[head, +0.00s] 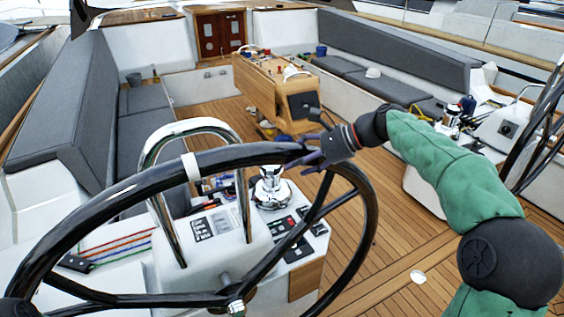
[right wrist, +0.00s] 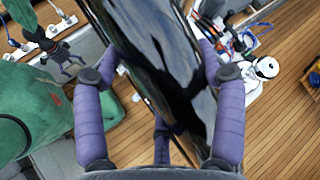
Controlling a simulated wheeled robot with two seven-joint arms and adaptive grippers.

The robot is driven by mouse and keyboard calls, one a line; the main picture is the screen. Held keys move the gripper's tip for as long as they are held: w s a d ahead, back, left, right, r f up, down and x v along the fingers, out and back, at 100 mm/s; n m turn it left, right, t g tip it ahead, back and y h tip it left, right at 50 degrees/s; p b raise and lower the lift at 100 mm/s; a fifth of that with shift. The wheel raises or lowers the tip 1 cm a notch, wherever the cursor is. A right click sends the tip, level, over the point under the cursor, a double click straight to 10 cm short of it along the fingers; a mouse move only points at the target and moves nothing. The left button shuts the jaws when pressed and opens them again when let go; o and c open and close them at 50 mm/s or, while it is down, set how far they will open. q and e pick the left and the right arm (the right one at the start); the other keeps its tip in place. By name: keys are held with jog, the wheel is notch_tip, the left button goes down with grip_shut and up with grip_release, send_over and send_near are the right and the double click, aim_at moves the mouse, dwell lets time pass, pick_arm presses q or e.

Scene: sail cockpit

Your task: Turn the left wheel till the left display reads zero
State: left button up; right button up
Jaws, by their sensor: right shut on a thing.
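The left wheel (head: 110,193) is a large black ring with a white band (head: 190,167) at its upper left. My right gripper (head: 309,153) is shut on its upper right rim. In the right wrist view the purple fingers of this gripper (right wrist: 158,75) lie on both sides of the glossy black rim (right wrist: 150,50). Behind the wheel, a white console (head: 215,246) carries a label panel (head: 212,223) and small dark panels (head: 282,225). I cannot read a display value. A dark gripper, seemingly my left one (right wrist: 62,58), shows small at the upper left there; its jaw state is unclear.
A chrome winch (head: 270,188) stands just behind the wheel, beside a steel rail (head: 150,160). A wooden table (head: 262,85) stands farther back between grey benches. Another wheel (head: 545,120) is at the right edge.

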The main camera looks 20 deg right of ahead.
aim_at(318, 159)
jog(key=d+f, duration=0.2)
jog(key=d, duration=0.1)
jog(key=shift+f+y, duration=0.2)
jog(key=shift+y, duration=0.2)
jog(key=o, duration=1.6)
jog(key=shift+c, duration=0.2)
jog(key=shift+o, duration=0.7)
jog(key=shift+a+r, duration=0.1)
jog(key=shift+r, duration=0.05)
jog(key=shift+w+r, duration=0.1)
jog(key=shift+r, duration=0.05)
jog(key=shift+r, duration=0.1)
jog(key=shift+d+r, duration=0.15)
jog(key=shift+d, duration=0.2)
jog(key=v, duration=1.1)
jog(key=shift+s, duration=0.3)
